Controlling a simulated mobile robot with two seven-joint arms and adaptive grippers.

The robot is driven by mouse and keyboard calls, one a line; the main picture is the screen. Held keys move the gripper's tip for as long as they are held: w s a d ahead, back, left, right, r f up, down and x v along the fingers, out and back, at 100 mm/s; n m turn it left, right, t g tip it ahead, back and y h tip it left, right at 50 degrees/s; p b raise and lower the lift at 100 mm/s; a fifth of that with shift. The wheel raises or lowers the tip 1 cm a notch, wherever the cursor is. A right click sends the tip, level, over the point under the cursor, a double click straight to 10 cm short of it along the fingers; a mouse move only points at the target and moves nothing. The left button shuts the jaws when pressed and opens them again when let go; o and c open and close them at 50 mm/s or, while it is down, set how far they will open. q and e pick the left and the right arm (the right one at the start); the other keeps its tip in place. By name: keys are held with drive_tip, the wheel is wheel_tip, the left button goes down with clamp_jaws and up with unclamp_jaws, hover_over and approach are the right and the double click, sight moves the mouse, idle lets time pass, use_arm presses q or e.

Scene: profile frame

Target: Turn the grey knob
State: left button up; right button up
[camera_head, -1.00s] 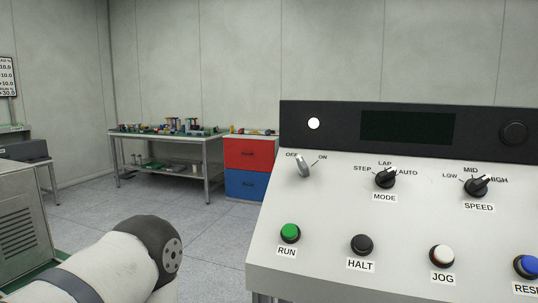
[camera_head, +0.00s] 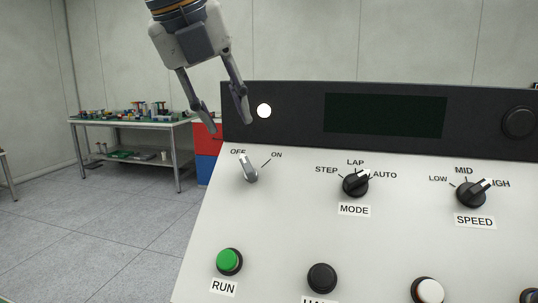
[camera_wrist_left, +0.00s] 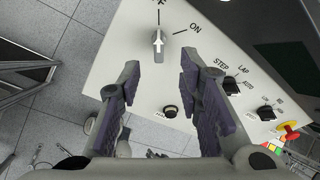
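The grey knob (camera_head: 249,168) sits at the upper left of the sloped control panel (camera_head: 300,225), between the OFF and ON marks. Its pointer is turned to the OFF side. My left gripper (camera_head: 228,129) hangs from above in the head view, its two fingers spread and empty, above and slightly left of the knob. In the left wrist view the knob (camera_wrist_left: 159,43) shows ahead, beyond the open fingertips (camera_wrist_left: 160,72) and apart from them. My right gripper is not in view.
The black MODE (camera_head: 355,184) and SPEED (camera_head: 471,193) knobs are right of the grey knob. The green RUN button (camera_head: 229,261) and black button (camera_head: 321,277) lie below. A dark upright strip with a display (camera_head: 385,115) borders the panel's top. A workbench (camera_head: 130,122) stands behind.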

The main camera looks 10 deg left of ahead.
sight(244, 160)
use_arm(q)
drive_tip(key=b+x, duration=0.1)
drive_tip(key=x, duration=1)
drive_tip(key=shift+s+f+b, duration=0.15)
drive_tip(key=shift+s+b, duration=0.05)
drive_tip(key=shift+b, duration=0.1)
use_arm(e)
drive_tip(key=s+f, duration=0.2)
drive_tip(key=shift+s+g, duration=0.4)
use_arm(q)
clamp_jaws()
